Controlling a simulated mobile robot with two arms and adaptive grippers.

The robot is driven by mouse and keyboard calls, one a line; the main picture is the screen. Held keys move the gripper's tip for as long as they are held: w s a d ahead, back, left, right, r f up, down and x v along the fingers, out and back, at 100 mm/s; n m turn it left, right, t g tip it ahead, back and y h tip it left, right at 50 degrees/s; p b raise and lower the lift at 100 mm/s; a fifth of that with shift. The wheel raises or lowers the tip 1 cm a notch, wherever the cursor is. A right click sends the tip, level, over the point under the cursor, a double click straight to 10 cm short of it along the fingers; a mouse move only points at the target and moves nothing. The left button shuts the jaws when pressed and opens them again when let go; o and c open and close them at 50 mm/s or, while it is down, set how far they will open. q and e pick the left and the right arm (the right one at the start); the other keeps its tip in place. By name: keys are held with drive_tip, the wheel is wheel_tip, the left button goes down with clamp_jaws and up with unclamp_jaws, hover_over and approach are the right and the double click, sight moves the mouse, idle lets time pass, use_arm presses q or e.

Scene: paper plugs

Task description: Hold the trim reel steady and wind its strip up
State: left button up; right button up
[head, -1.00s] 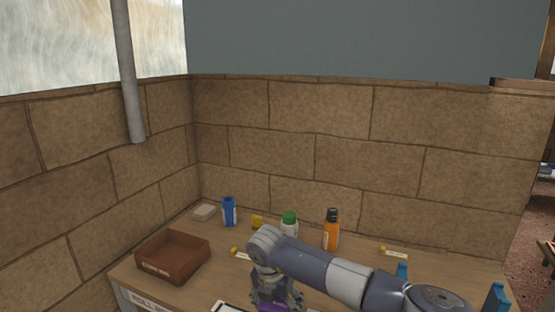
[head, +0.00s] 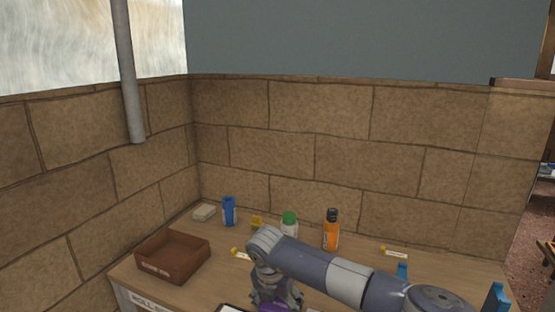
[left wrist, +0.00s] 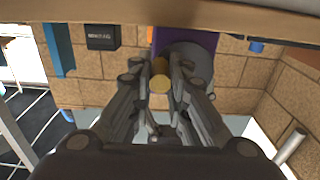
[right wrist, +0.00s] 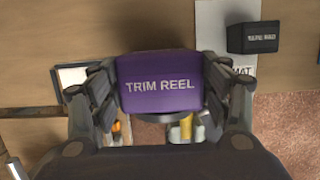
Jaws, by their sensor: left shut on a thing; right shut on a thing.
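The purple trim reel (right wrist: 160,84), with white lettering, sits between the fingers of my right gripper (right wrist: 160,92), which is shut on it. In the head view a bit of the purple reel (head: 272,307) shows under my right gripper (head: 276,299) at the bottom edge. In the left wrist view the purple reel body (left wrist: 186,38) and a grey round part (left wrist: 190,62) are beyond my left gripper (left wrist: 160,90). My left gripper is shut on a small yellowish knob (left wrist: 160,84) by the reel. My left gripper is outside the head view. The strip cannot be made out.
A brown tray (head: 172,257) stands at the table's left. Behind are a blue container (head: 229,211), a green-capped bottle (head: 289,222) and an orange bottle (head: 332,232). A black labelled block (right wrist: 252,37) lies near the reel. Stone walls close off the back and left.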

idle(0.4)
use_arm(q)
drive_tip(key=shift+w+a+f, duration=0.1)
drive_tip(key=shift+a+f, duration=0.15)
drive_tip(key=shift+f, duration=0.3)
drive_tip(key=shift+w+a+f, duration=0.15)
drive_tip(key=shift+a+f, duration=0.25)
drive_tip(key=shift+o, duration=1.4)
drive_tip(key=shift+w+a+f, duration=0.1)
drive_tip(key=shift+w+a, duration=0.1)
drive_tip(key=shift+a, duration=0.4)
